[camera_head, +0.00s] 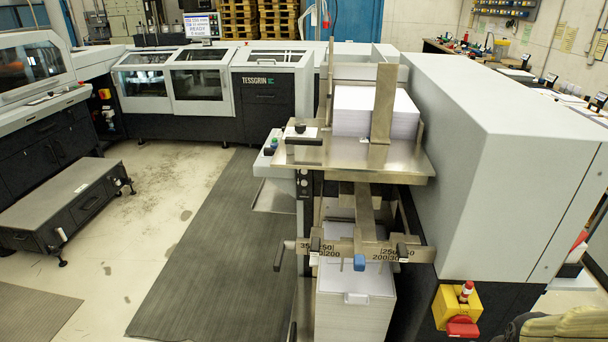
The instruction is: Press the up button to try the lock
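The up button cannot be picked out for certain at this size. A small control box (268,146) with a few coloured buttons, one of them greenish, sits at the left edge of the feeder's metal table (405,172). No arrow markings can be read on either. A lock is not clearly visible. My gripper is not in view.
A paper stack (375,110) stands on the metal table, and another (355,310) is below it. A measuring bar (350,248) juts out in front. A red switch on a yellow box (457,305) is at lower right. The dark floor mat (215,250) is clear.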

